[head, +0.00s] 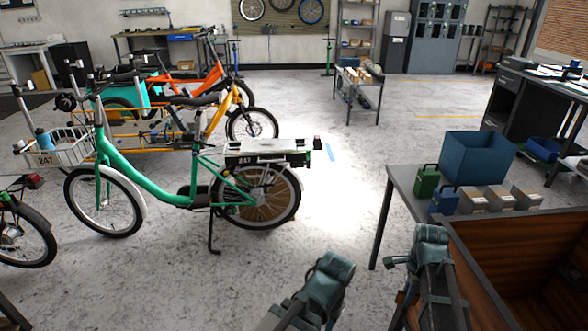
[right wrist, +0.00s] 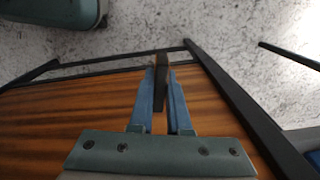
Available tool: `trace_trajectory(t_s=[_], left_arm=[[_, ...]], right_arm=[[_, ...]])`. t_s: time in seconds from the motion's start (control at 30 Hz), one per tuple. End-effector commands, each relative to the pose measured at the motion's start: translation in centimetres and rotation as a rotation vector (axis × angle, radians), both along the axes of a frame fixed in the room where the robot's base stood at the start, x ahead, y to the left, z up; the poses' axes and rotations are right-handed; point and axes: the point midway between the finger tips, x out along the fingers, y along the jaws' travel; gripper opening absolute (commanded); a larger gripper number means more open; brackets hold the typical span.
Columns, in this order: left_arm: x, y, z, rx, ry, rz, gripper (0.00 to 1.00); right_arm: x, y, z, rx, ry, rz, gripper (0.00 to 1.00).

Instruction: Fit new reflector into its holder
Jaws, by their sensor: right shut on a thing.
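My right gripper (right wrist: 161,72) is shut on a thin, dark brown-black piece (right wrist: 161,82), held upright between the blue fingers. I cannot tell from its edge whether it is the reflector. In the head view, the right gripper (head: 397,262) is small and dark beside the wooden box. A green cargo bike (head: 150,185) numbered 247 stands on its kickstand at centre left. A small dark, reddish block (head: 317,143) sits at the rear end of its rack (head: 265,148); I cannot tell whether it is the holder. My left arm shows at the bottom, but its fingers do not.
A wooden box (head: 480,290) with a dark rim fills the lower right. Behind it, a grey table (head: 402,180) carries a blue bin (head: 478,158), green and blue containers and several small boxes. An orange bike (head: 185,72) stands behind the green one. The floor between bike and table is clear.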

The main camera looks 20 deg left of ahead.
Motion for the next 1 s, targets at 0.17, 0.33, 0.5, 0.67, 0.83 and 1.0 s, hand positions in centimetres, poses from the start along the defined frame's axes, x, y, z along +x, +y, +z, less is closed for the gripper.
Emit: trace_trajectory(t_s=[0.17, 0.33, 0.5, 0.67, 0.83, 1.0], left_arm=[[0.0, 0.0, 0.0, 0.0, 0.0, 0.0, 0.5], [0.0, 0.0, 1.1, 0.0, 0.0, 0.0, 0.5], [0.0, 0.0, 4.1, 0.0, 0.0, 0.0, 0.5], [0.0, 0.0, 8.3, 0.0, 0.0, 0.0, 0.5], [0.0, 0.0, 12.9, 0.0, 0.0, 0.001, 0.5], [0.0, 0.0, 15.4, 0.0, 0.0, 0.001, 0.5]], right_arm=[[0.0, 0.0, 0.1, 0.0, 0.0, 0.0, 0.0], [0.0, 0.0, 1.1, 0.0, 0.0, 0.0, 0.0], [0.0, 0.0, 4.1, 0.0, 0.0, 0.0, 0.0], [0.0, 0.0, 8.3, 0.0, 0.0, 0.0, 0.0], [0.0, 0.0, 12.9, 0.0, 0.0, 0.0, 0.0], [0.0, 0.0, 15.4, 0.0, 0.0, 0.0, 0.0]])
